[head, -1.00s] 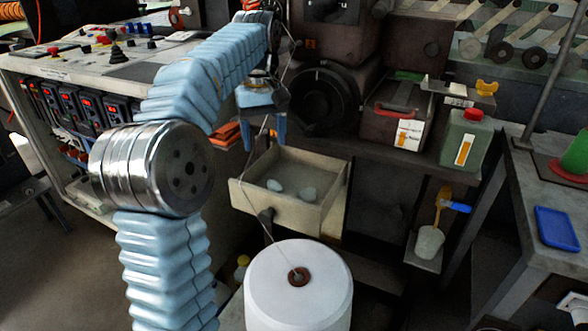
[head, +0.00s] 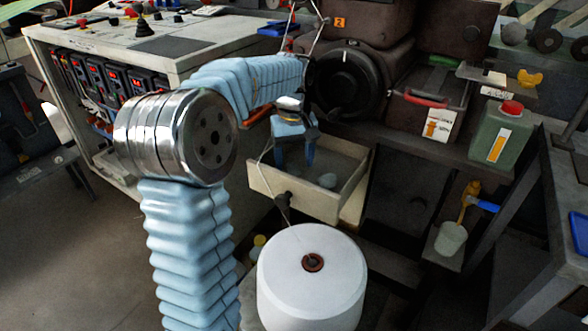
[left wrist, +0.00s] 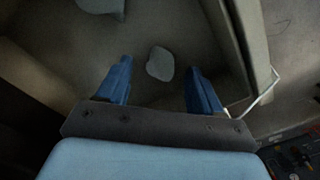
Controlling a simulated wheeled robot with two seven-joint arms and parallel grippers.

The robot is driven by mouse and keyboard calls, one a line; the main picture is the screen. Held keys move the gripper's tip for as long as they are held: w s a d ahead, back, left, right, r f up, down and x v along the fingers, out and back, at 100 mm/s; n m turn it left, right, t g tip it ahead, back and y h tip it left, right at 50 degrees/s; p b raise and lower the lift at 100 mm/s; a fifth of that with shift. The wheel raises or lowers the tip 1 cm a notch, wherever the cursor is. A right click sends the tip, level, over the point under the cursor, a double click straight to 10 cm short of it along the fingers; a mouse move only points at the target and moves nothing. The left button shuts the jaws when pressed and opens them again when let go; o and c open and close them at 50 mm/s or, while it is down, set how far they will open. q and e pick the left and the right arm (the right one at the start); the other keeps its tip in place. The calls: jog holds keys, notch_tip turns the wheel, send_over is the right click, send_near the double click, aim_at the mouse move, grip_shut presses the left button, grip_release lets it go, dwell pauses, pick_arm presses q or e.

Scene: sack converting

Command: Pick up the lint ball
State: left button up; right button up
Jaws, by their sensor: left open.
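An open drawer (head: 325,206) holds two pale grey lint balls. One lint ball (head: 327,180) shows on the drawer floor, right of my left gripper in the head view; the other is mostly hidden there by the gripper. My left gripper (head: 294,160) is open, pointing down at the drawer with its blue fingers apart. In the left wrist view, one lint ball (left wrist: 160,64) lies beyond and between the open fingertips, apart from both. The second lint ball (left wrist: 101,5) is cut off by the top edge. My right gripper is out of view.
A large white thread cone (head: 312,280) stands in front of the drawer. A dark bench with a red-handled box (head: 425,110) and a green canister (head: 498,135) is at right. A white cup (head: 450,238) sits on a low ledge.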

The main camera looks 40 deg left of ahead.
pick_arm(q)
jog(key=shift+f, duration=0.85)
jog(key=c, duration=1.2)
grip_shut()
